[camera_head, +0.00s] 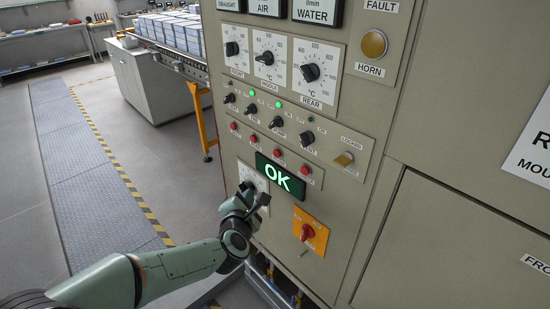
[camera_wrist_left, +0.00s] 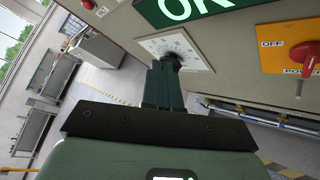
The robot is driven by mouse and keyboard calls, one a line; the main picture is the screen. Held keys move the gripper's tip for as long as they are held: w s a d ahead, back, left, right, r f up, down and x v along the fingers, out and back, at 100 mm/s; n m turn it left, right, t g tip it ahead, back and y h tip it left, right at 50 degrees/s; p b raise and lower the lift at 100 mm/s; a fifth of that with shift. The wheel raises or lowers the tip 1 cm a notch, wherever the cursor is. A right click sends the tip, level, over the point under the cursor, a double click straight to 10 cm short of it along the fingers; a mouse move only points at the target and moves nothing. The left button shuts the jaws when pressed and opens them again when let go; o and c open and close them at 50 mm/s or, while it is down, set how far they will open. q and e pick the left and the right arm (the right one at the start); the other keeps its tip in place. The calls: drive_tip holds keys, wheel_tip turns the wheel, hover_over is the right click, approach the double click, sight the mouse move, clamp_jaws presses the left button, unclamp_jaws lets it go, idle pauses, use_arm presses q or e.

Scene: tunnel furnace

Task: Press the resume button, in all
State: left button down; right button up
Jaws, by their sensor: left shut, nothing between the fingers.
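My left gripper (camera_head: 252,193) is shut and empty, in front of the grey control panel (camera_head: 345,215). Its fingertips are at a white dial plate (camera_head: 245,172), which they partly hide, left of the green lit OK display (camera_head: 280,177). In the left wrist view the shut fingers (camera_wrist_left: 164,70) reach up to a dark round knob or button on the white plate (camera_wrist_left: 185,48); whether they touch it I cannot tell. Several small red buttons (camera_head: 278,153) sit in a row above the display. No label reading resume is legible. My right gripper is not in view.
A red switch on an orange plate (camera_head: 309,232) is below right of the display. Black selector knobs (camera_head: 277,122), a keyed lock (camera_head: 344,159) and a yellow horn button (camera_head: 374,44) are higher up. The floor (camera_head: 150,145) left of the panel is clear.

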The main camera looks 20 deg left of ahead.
sight(277, 154)
use_arm(q)
wheel_tip(277, 154, up, 8)
drive_tip(key=s+a+n+t+y, duration=0.1)
drive_tip(key=n, duration=0.2)
drive_tip(key=shift+s+f+n, duration=0.15)
drive_tip(key=shift+s+n, duration=0.15)
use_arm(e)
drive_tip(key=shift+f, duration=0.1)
use_arm(q)
drive_tip(key=w+d+p, duration=0.3)
drive_tip(key=w+p, duration=0.1)
drive_tip(key=w, duration=0.4)
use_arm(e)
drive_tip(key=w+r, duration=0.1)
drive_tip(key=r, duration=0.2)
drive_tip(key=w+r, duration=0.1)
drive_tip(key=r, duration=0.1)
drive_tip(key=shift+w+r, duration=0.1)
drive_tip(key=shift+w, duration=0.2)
use_arm(q)
drive_tip(key=shift+w+d, duration=0.15)
drive_tip(key=shift+w, duration=0.1)
idle(0.7)
drive_tip(key=shift+w+d, duration=0.1)
drive_tip(key=shift+w, duration=0.1)
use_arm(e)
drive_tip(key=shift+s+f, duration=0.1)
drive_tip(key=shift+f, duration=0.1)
